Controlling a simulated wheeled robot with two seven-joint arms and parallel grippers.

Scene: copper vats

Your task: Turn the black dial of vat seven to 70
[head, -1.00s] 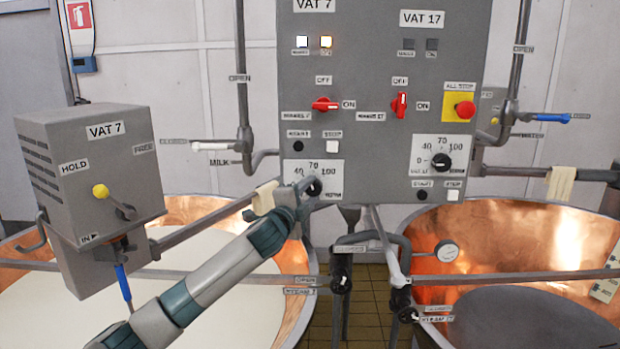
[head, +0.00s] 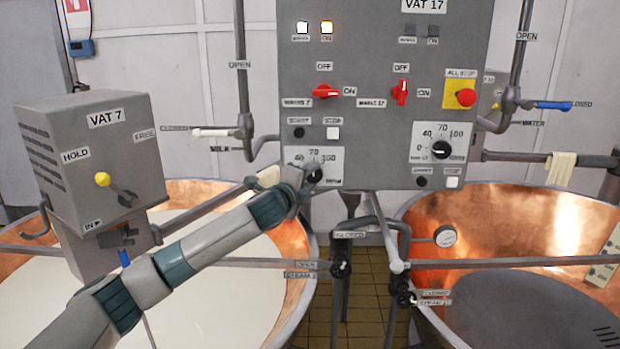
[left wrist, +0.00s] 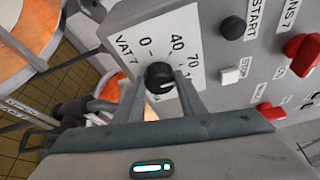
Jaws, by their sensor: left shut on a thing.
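The black dial of vat seven sits on a white scale plate (head: 326,160) at the lower left of the grey control panel; the dial (head: 314,175) is partly hidden by my gripper. My left gripper (head: 306,178) reaches it from the left and is shut on it. In the left wrist view the round black dial (left wrist: 159,77) lies between the two fingers, with the scale plate (left wrist: 130,42) marked VAT 7, 0, 40 and 70 around it. I cannot tell where its pointer stands. My right gripper is not in view.
A similar black dial (head: 440,149) for vat 17 is at the right. Red switches (head: 326,92), start and stop buttons and a red all-stop button (head: 466,97) are above. Pipes with valves (head: 341,267) run below. Copper vats (head: 292,235) flank the panel.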

